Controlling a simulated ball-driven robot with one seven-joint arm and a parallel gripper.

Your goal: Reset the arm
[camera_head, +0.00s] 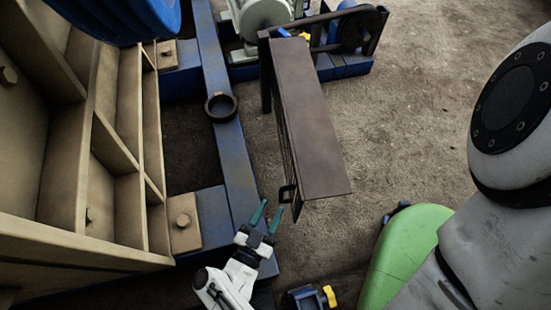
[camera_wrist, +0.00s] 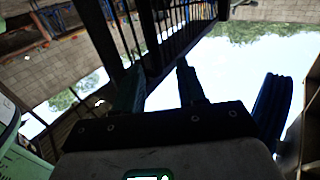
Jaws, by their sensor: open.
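My gripper (camera_head: 270,211) is at the lower middle of the head view, on the end of my white arm. Its two teal fingers are apart, with nothing visible between them.
A large tan ribbed machine body (camera_head: 70,160) fills the left. A blue beam (camera_head: 235,160) with a dark ring (camera_head: 220,106) runs beside it. A pale motor (camera_head: 262,14) and a dark pulley (camera_head: 357,30) stand at the back. The ground right of the brown box is bare.

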